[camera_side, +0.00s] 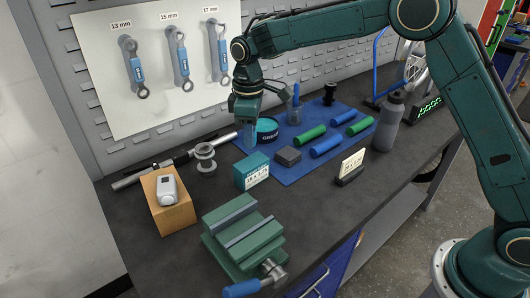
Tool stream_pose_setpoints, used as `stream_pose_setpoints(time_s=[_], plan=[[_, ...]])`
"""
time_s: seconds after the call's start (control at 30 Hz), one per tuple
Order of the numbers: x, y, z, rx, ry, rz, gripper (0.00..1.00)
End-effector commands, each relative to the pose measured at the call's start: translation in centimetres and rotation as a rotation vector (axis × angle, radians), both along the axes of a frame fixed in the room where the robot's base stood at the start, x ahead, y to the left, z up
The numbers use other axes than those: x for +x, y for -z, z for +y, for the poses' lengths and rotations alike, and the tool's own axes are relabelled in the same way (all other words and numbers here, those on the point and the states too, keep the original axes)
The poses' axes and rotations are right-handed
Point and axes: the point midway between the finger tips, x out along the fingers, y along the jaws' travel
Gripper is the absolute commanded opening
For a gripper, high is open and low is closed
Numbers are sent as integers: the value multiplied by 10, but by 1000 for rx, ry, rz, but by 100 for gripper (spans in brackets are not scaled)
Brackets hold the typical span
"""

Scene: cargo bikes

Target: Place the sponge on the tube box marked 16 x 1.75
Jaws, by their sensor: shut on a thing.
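My gripper (249,120) points down over the back left part of the blue mat. It is shut on a small blue piece (250,135), which I take to be the sponge; the fingers hide much of it. It is just left of the grease tin, and I cannot tell whether they touch. The teal tube box (251,172) with a pale printed label stands upright at the mat's front left edge, nearer the camera than my gripper. Its label seems to read 16 x 1.75. Nothing lies on its top.
The grease tin (267,130), a dark grey block (289,156) and green and blue grips (326,145) lie on the blue mat (290,175). A card in a stand (351,167) is right of the box. A green vise (243,236) and a cardboard box (168,207) stand nearer the front.

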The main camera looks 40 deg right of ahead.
Motion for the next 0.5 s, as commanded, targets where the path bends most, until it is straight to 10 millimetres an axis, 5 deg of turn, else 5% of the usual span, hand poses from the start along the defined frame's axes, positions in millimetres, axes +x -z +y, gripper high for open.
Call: stream_pose_setpoints(time_s=[0.5], plan=[[0,24,0,0,0,1,5]])
